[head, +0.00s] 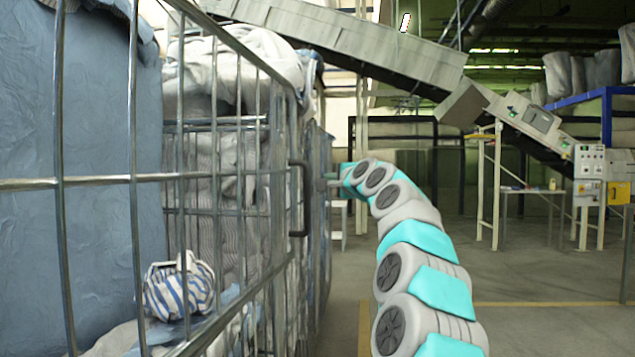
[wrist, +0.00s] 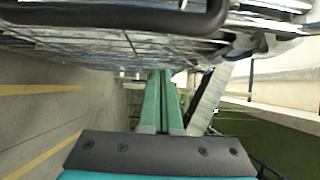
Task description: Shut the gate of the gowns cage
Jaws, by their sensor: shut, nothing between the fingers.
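The gowns cage is a wire-barred cage with cloth heaped inside. Its wire gate (head: 133,178) spans the left of the head view, with a dark upright handle (head: 304,198) at its far end. I cannot tell how far the gate stands from its frame. My gripper (head: 328,178) is just right of the handle, small and partly lost against the cage. In the wrist view the green fingers of my gripper (wrist: 163,75) are together with nothing between them. The dark handle (wrist: 120,20) crosses the top there, apart from the fingertips. No contact with the gate shows.
A striped bundle (head: 178,287) and grey-blue cloth lie behind the bars. A conveyor (head: 350,45) slopes across the back, with a control box (head: 589,162) at the right. Open floor (head: 540,328) lies right of my arm.

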